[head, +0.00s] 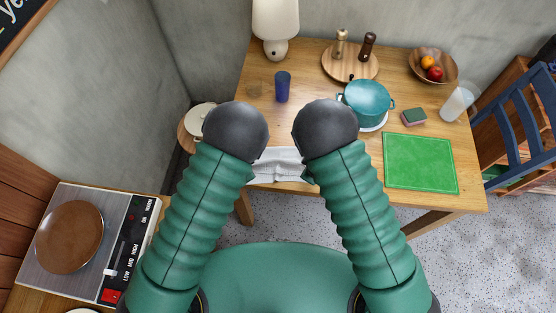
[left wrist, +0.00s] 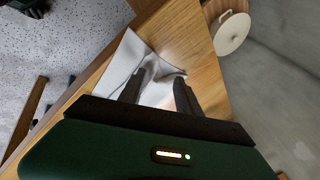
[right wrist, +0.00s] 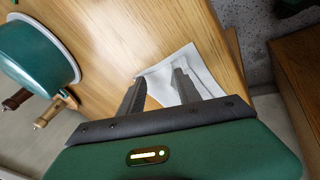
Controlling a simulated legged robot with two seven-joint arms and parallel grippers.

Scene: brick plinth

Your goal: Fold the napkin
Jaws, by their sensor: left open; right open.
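A white napkin (head: 280,163) lies near the front edge of the wooden table, partly hidden behind my arms in the head view. It also shows in the left wrist view (left wrist: 128,60) and the right wrist view (right wrist: 186,62), with creases and a slightly wavy edge. My left gripper (left wrist: 160,79) is open, its fingers apart over the napkin with nothing gripped. My right gripper (right wrist: 159,77) is open too, its fingers at the napkin's other side. Whether the fingertips touch the cloth I cannot tell. My arms mostly hide both grippers in the head view.
On the table (head: 330,190) stand a teal pot (head: 367,100), a blue cup (head: 283,86), a green mat (head: 420,162), a sponge (head: 413,117), a lamp (head: 277,30), a round board (head: 350,65) with two mills, and a fruit bowl (head: 433,66). A hot plate (head: 80,240) is at left.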

